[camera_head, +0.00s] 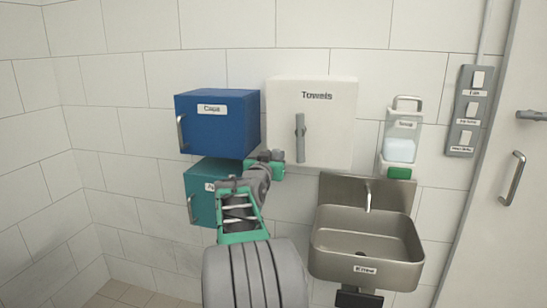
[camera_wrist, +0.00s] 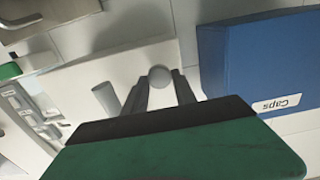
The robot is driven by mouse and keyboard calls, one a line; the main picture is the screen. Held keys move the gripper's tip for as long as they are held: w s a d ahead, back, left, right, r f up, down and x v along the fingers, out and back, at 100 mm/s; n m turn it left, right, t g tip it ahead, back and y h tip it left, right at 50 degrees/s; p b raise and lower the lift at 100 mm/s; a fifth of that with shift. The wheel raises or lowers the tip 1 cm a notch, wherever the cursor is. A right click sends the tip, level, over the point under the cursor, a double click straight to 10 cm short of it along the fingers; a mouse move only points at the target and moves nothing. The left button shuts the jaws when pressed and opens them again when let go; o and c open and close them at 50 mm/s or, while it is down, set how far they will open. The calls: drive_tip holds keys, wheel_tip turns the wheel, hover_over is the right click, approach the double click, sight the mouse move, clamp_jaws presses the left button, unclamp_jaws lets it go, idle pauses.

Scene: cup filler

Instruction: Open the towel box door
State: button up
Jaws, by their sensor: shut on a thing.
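The white towel box (camera_head: 338,95), labelled Towels, hangs on the tiled wall with its front closed. A vertical grey handle (camera_head: 300,140) is on its front; a grey cylinder (camera_wrist: 105,98) on the white surface in the wrist view looks like this handle. My gripper (camera_head: 272,160) is at the box's lower left edge, left of and apart from the handle. In the wrist view my fingers (camera_wrist: 159,85) are shut on a small round grey thing (camera_wrist: 158,76); I cannot tell what it is. The gripper hides part of the box's lower left corner.
The blue Caps box (camera_head: 218,125) is close on the left; it shows also in the wrist view (camera_wrist: 255,60). A teal box (camera_head: 200,178) sits below it. A metal sink (camera_head: 340,262), a soap dispenser (camera_head: 403,125) and a switch panel (camera_head: 463,110) are to the right.

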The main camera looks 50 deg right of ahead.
clamp_jaws()
idle(0.8)
